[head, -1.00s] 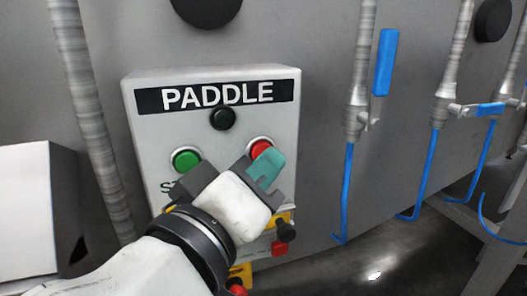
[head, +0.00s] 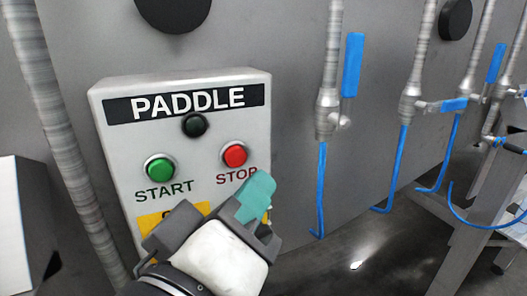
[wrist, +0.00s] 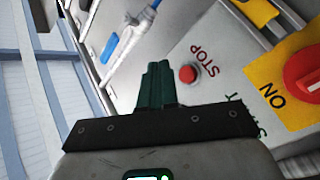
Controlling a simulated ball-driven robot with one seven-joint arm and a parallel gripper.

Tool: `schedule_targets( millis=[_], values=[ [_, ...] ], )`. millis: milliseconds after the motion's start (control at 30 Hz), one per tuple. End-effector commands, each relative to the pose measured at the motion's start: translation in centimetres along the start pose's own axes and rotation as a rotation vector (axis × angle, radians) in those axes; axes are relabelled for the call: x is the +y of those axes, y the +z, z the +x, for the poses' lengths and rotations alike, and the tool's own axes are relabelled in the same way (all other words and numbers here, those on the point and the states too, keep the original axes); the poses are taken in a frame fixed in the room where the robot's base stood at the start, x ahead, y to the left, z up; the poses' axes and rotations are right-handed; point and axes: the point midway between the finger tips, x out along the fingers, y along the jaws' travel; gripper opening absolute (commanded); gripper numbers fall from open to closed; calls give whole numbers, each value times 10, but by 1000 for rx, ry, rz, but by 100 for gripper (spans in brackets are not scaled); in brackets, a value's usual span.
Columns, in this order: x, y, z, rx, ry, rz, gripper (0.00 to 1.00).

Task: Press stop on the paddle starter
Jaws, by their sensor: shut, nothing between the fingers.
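The paddle starter (head: 222,120) is a pale grey box on the grey wall, with a black PADDLE label. Its red stop button (head: 235,155) sits right of the green start button (head: 160,167); STOP is printed below it. My gripper (head: 262,190) has teal fingers, shut and empty, below and right of the stop button, apart from it in the picture. In the wrist view the red stop button (wrist: 188,74) shows just right of the shut fingers (wrist: 158,80). Whether they touch the box cannot be told.
A dark round lamp (head: 194,125) sits above the buttons. A yellow plate (head: 170,218) with a red switch (wrist: 305,70) is lower on the box, partly hidden by my gripper. Pipes with blue-handled valves (head: 352,65) stand to the right.

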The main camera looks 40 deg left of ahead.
Motion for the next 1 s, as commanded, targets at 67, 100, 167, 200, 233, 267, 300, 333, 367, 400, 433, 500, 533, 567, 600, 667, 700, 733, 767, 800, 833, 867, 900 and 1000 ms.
schedule_targets(
  millis=[67,100,167,200,233,267,300,333,367,400,433,500,533,567,600,667,700,733,767,800,833,867,900,1000],
  values=[
    [4,3,-5,0,0,-1,0],
    [6,5,-7,1,0,-1,0],
    [8,6,-10,1,0,0,0],
    [8,8,-11,1,0,0,0],
    [9,8,-12,1,0,0,0],
    [9,9,-12,1,-1,0,0],
    [9,9,-13,1,-1,0,0],
    [9,9,-13,1,-1,0,0],
    [9,9,-13,1,-1,0,0],
    [9,9,-13,1,-1,0,0],
    [9,9,-13,1,0,0,0],
    [9,9,-13,1,0,0,0],
    [9,9,-13,1,0,0,0],
    [9,9,-13,1,0,0,0],
    [9,9,-13,1,0,0,0],
    [9,9,-13,1,0,0,0],
    [9,9,-13,1,0,0,0],
    [9,9,-13,1,0,0,0],
    [9,9,-13,1,0,0,0],
    [9,9,-13,1,0,0,0],
    [9,9,-13,1,0,0,0],
    [9,9,-12,1,0,0,0],
    [9,9,-13,1,0,0,0],
    [9,9,-12,1,0,0,0]
  ],
)
